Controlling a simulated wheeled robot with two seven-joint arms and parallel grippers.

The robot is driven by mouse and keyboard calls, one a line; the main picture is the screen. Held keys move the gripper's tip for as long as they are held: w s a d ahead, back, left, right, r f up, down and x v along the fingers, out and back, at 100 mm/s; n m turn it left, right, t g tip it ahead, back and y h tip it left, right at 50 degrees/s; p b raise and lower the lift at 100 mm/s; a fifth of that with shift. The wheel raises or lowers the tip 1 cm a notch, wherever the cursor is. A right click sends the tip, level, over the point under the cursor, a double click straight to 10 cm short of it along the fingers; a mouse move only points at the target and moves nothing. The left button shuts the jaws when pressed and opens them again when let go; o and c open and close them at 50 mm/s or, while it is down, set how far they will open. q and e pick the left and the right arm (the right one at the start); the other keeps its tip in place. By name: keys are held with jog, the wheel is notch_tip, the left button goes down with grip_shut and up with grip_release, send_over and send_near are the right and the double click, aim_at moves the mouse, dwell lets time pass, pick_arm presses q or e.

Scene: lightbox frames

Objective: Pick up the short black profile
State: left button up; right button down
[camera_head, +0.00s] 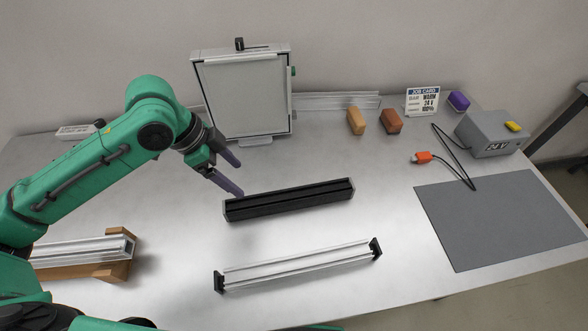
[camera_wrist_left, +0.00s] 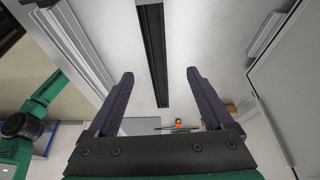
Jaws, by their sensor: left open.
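The black profile (camera_head: 290,200) lies flat on the table near the middle, slightly angled, its right end farther back. It also shows in the left wrist view (camera_wrist_left: 153,50), running lengthwise between and beyond the fingers. My left gripper (camera_head: 240,178) is open and empty, with dark purple fingers. It is above and behind the profile's left end, apart from it. In the left wrist view the open fingers (camera_wrist_left: 160,74) are spread wider than the profile. My right gripper is not seen; a green arm part shows at the left of the left wrist view.
A silver profile with black end caps (camera_head: 300,266) lies in front. A framed panel (camera_head: 243,97) stands behind. Silver profiles sit in a wooden holder (camera_head: 115,271) at left. A grey mat (camera_head: 500,215), grey power box (camera_head: 490,135) and cabled orange connector (camera_head: 422,157) are at right.

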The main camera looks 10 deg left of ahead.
pick_arm(q)
send_over(261, 200)
jog(key=s+a, duration=0.2)
notch_tip(261, 200, down, 6)
jog(key=shift+w+r+p, duration=0.1)
jog(key=shift+p, duration=0.2)
jog(key=x, duration=0.2)
jog(key=p+x, duration=0.1)
jog(key=x, duration=0.1)
jog(key=w+x, duration=0.1)
jog(key=x, duration=0.2)
jog(key=shift+w, duration=0.1)
jog(key=shift+f, duration=0.3)
jog(key=shift+c, duration=0.3)
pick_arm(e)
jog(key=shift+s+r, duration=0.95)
pick_arm(q)
grip_shut()
